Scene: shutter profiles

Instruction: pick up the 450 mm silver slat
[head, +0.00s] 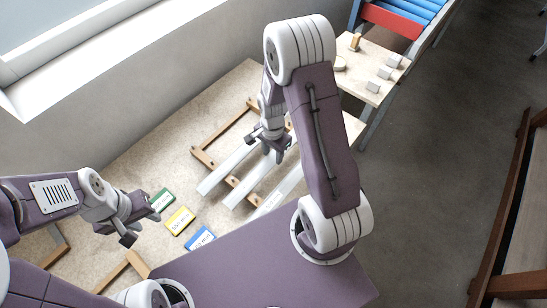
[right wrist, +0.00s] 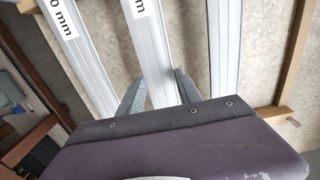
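Three silver slats lie side by side on the worktop in the head view: a left one (head: 222,173), a middle one (head: 242,188) and a right one (head: 279,193). The right slat (right wrist: 224,60) shows no label there. My right gripper (head: 267,144) is over the middle slat, its fingers (right wrist: 160,85) on either side of it, apparently open. My left gripper (head: 138,226) is open and empty near the cards.
Green (head: 161,200), yellow (head: 180,221) and blue (head: 201,239) cards lie left of the slats. A wooden frame (head: 222,133) lies under the slats' area. A small table (head: 362,87) with blocks and a blue-roller conveyor (head: 405,8) stand behind. A wall borders the left.

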